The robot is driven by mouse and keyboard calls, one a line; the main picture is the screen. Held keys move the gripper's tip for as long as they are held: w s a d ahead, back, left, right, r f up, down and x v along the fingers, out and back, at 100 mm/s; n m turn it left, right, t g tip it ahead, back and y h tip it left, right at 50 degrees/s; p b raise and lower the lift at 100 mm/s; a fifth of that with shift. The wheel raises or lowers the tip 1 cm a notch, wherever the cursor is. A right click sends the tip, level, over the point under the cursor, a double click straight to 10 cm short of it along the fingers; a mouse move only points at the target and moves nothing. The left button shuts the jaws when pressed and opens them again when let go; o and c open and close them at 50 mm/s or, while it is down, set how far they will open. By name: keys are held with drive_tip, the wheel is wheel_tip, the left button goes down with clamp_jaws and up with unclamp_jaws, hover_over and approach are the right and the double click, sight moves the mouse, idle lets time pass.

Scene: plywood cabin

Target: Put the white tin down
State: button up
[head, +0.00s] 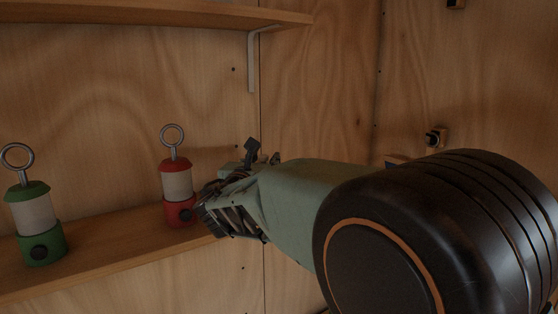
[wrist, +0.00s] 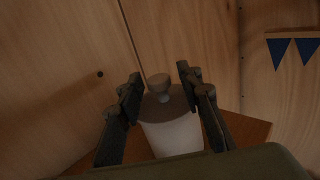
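The white tin (wrist: 172,136) shows in the wrist view, upright, with a darker lid and a round knob (wrist: 160,85) on top. My gripper (wrist: 160,78) has one finger on each side of the tin, close to its lid. I cannot tell whether the fingers touch it. The tin's base is hidden by my gripper's body, so contact with the shelf cannot be seen. In the head view my gripper (head: 222,207) is over the right part of the lower shelf (head: 115,240), and the tin is hidden there.
A red lantern (head: 177,182) stands on the shelf just left of my gripper. A green lantern (head: 35,215) stands farther left. An upper shelf (head: 140,14) with a white bracket (head: 251,62) is above. Blue bunting (wrist: 279,50) hangs on the right wall.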

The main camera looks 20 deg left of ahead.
drive_tip(key=s+d+b, duration=0.1)
drive_tip(key=s+b, duration=0.2)
drive_tip(key=s, duration=0.9)
